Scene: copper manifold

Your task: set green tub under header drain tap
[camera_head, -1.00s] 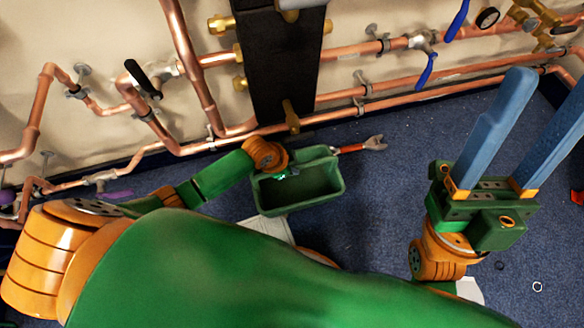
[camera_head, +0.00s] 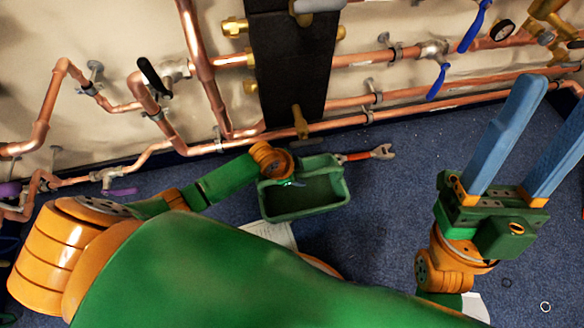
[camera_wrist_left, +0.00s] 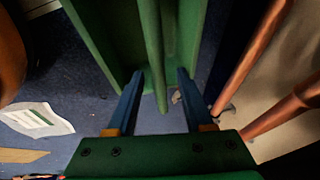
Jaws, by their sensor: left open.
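The green tub (camera_head: 331,202) is an open rectangular box on the blue floor, just in front of the black header (camera_head: 290,65). A brass drain tap (camera_head: 300,122) sticks out at the header's lower end, beyond the tub's back edge. My left gripper (camera_head: 284,181) is at the tub's back left part, mostly hidden by its orange wrist. In the left wrist view its blue fingers (camera_wrist_left: 158,78) are open on either side of a green tub wall (camera_wrist_left: 152,45); contact cannot be told. My right gripper (camera_head: 558,103) is open and empty at the right, away from the tub.
Copper pipes (camera_head: 360,103) run along the wall behind the tub. A red-handled wrench (camera_head: 382,152) lies right of the tub. A paper sheet (camera_head: 270,233) lies in front of it, also in the left wrist view (camera_wrist_left: 40,118). Floor between wrench and right gripper is clear.

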